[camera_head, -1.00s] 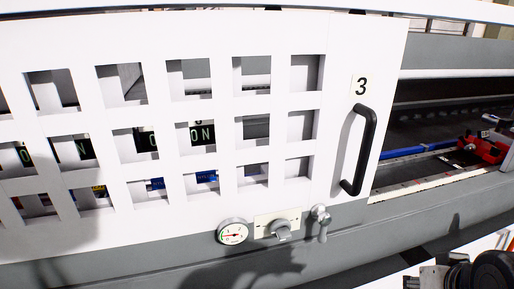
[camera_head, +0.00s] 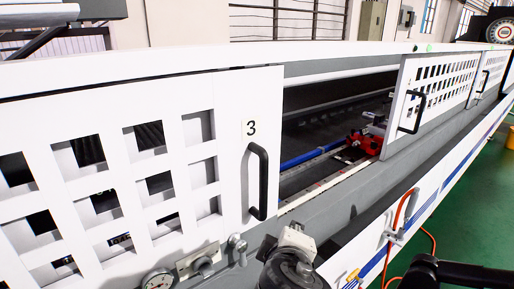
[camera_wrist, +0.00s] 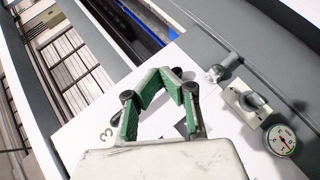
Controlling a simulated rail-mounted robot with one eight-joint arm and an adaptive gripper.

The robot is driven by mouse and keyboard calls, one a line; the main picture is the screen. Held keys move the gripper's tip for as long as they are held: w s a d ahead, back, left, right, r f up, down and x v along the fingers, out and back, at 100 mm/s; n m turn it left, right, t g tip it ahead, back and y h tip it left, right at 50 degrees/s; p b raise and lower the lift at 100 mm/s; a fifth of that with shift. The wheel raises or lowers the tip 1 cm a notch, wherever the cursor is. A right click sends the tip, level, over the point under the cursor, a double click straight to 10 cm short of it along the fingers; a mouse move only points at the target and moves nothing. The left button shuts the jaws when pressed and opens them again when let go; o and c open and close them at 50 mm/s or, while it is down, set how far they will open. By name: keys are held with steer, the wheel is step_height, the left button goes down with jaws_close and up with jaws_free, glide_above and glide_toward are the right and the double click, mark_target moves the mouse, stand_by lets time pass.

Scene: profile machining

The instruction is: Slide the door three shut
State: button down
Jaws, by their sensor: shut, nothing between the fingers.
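Door three (camera_head: 228,130) is a white panel with square holes, at the left in the head view. It has a black vertical handle (camera_head: 258,182) below the number 3, near its right edge. An open gap (camera_head: 330,110) lies to the right of this edge. In the wrist view, my gripper (camera_wrist: 170,76) is shut and empty, its green-padded fingers meeting above the white door (camera_wrist: 83,143) near the number 3. The handle is mostly hidden there, and I cannot tell whether the fingers touch it. My fingers are not clear in the head view.
Another white door (camera_head: 440,90) with a black handle stands right of the gap. A red fixture (camera_head: 366,143) and a blue bar (camera_head: 312,156) show inside. A gauge (camera_head: 158,281) and a knob (camera_head: 204,266) sit below door three.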

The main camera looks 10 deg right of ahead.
steer(key=s+a+r+n+t+y+p, duration=0.15)
steer(key=a+r+n+t+p, duration=0.3)
steer(key=a+r, duration=0.6)
steer(key=w+d, duration=0.2)
steer(key=w, duration=0.4)
steer(key=w+d, duration=0.3)
steer(key=w, duration=0.3)
steer(key=shift+w+d+n+t, duration=0.25)
steer(key=shift+n+t, duration=0.1)
steer(key=shift+t, duration=0.1)
steer(key=shift+r+y, duration=0.1)
steer(key=shift+y, duration=0.15)
